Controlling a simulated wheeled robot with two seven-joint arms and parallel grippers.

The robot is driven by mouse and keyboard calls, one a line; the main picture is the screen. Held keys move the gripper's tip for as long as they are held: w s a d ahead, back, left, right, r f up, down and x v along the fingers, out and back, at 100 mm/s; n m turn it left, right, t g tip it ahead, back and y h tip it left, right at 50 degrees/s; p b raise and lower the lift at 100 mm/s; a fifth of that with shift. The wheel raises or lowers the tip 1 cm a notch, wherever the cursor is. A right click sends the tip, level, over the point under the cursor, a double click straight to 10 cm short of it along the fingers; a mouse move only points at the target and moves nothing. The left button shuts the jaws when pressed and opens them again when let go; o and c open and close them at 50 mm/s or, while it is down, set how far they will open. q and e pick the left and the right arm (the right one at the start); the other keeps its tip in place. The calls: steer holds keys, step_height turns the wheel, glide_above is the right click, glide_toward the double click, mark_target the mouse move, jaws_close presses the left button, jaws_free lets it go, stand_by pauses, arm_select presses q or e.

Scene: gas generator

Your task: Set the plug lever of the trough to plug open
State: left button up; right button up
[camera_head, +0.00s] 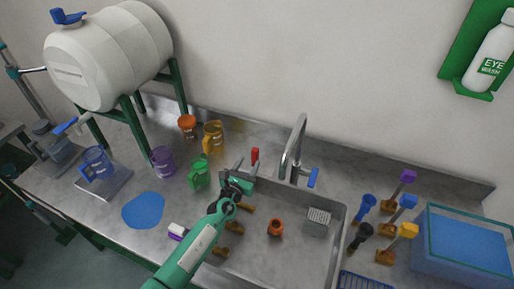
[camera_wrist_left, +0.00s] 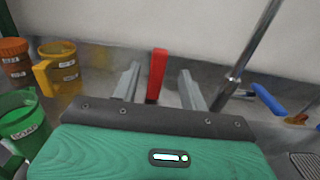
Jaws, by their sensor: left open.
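The trough (camera_head: 305,258) is a steel sink basin set into the bench. A small red lever (camera_head: 255,154), which looks like the plug lever, stands upright behind the trough's back left corner, left of the tap. In the left wrist view the red lever (camera_wrist_left: 157,70) appears between the two finger lines. My left gripper (camera_head: 247,167) is open and empty, its fingers pointing at the lever from the front. I cannot tell whether the fingertips reach around it. The lever's foot is partly hidden in the wrist view. My right gripper is not in view.
The tap (camera_head: 297,145) with a blue handle (camera_head: 313,178) rises right of the lever. Green (camera_head: 199,173) and yellow (camera_head: 213,136) jugs stand to the left. The wall is close behind.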

mark_target(255, 158)
arm_select(q)
steer(key=x, duration=0.8)
steer(key=shift+w+d, duration=0.1)
steer(key=shift+w, duration=0.3)
steer(key=shift+c, duration=0.4)
jaws_close()
